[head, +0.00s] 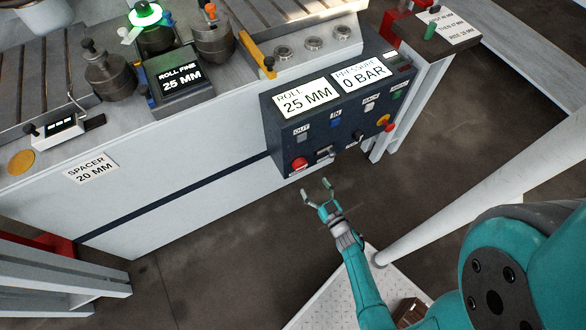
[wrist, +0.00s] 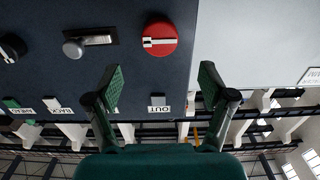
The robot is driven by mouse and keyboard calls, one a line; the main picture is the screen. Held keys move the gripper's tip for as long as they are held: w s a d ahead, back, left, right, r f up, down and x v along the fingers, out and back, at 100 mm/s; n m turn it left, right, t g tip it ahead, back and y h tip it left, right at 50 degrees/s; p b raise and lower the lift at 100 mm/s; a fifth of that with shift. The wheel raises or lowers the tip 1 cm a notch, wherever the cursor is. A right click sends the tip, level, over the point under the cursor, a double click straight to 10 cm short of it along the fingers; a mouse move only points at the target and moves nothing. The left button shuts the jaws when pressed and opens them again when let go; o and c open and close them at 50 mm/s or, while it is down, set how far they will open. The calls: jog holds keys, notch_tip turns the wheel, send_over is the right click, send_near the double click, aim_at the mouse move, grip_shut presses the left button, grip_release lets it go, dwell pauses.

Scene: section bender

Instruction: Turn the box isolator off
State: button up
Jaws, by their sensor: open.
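A red rotary knob (head: 299,163) sits at the lower left of the dark control panel (head: 283,125) and looks like the box isolator; no label for it is readable. In the wrist view the red knob (wrist: 160,38) has a white bar lying about horizontal in the picture. My gripper (head: 316,187) is open and empty, in front of and a little below the panel. In the wrist view my gripper (wrist: 160,75) has its fingers spread to either side of the knob's line, with the knob beyond the tips. It appears apart from the knob.
A silver lever (wrist: 88,42) and a dark knob (wrist: 10,47) sit beside the red knob. An OUT label (wrist: 159,108) shows upside down. The displays read ROLL 25 MM (head: 307,98) and PRESSURE 0 BAR (head: 362,74). A yellow-and-red button (head: 383,121) is at the panel's right.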

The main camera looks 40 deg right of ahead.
aim_at(302, 167)
jog(key=x, duration=1)
jog(key=c, duration=1.2)
jog(key=shift+o, duration=0.2)
